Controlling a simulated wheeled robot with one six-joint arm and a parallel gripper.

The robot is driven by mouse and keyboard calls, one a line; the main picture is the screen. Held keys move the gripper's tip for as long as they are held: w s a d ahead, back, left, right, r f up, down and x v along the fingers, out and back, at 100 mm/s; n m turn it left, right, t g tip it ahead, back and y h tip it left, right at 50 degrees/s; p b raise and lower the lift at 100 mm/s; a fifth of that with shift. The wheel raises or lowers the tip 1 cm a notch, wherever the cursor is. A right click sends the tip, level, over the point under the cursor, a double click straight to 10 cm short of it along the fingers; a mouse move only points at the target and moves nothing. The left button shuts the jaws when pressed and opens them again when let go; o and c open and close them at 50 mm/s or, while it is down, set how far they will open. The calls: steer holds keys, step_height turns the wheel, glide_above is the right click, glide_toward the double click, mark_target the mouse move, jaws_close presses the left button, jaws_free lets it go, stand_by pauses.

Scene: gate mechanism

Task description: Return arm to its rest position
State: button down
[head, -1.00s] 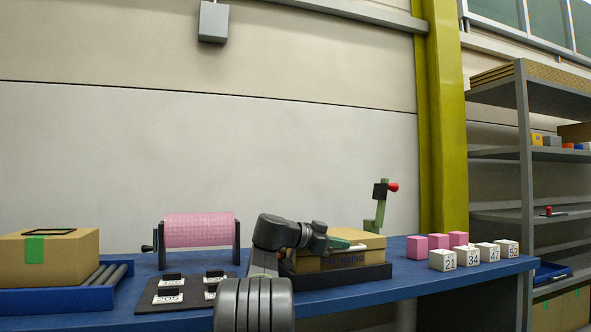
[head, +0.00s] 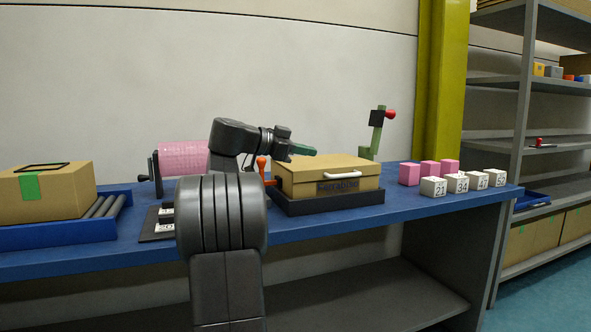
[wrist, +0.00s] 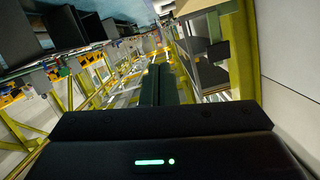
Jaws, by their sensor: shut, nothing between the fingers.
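My arm rises in front of the blue bench in the head view. My gripper (head: 312,150) points right, just above the left part of a tan box with a white handle (head: 335,186). I cannot tell whether there is a small gap between them. In the wrist view my gripper's fingers (wrist: 159,84) lie together, shut and empty. That view looks out over the wider hall, with no bench object near the fingers.
The bench (head: 420,208) carries a pink drum (head: 184,160), an orange-tipped lever (head: 262,164), a red-knobbed green lever (head: 376,128), pink cubes (head: 410,174) and numbered white cubes (head: 433,187). A cardboard box (head: 60,195) stands left. Shelving (head: 530,100) is right; open air lies above.

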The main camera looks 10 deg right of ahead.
steer(key=shift+d, duration=0.1)
steer(key=b, duration=0.2)
glide_toward(351, 174)
step_height(351, 174, up, 3)
steer(key=d, duration=0.3)
steer(key=f, duration=0.1)
steer(key=d+f+b, duration=0.1)
steer(key=w+f, duration=0.1)
steer(key=shift+d+f, duration=0.2)
steer(key=shift+f, duration=0.2)
steer(key=shift+a+f, duration=0.1)
steer(key=shift+a, duration=0.05)
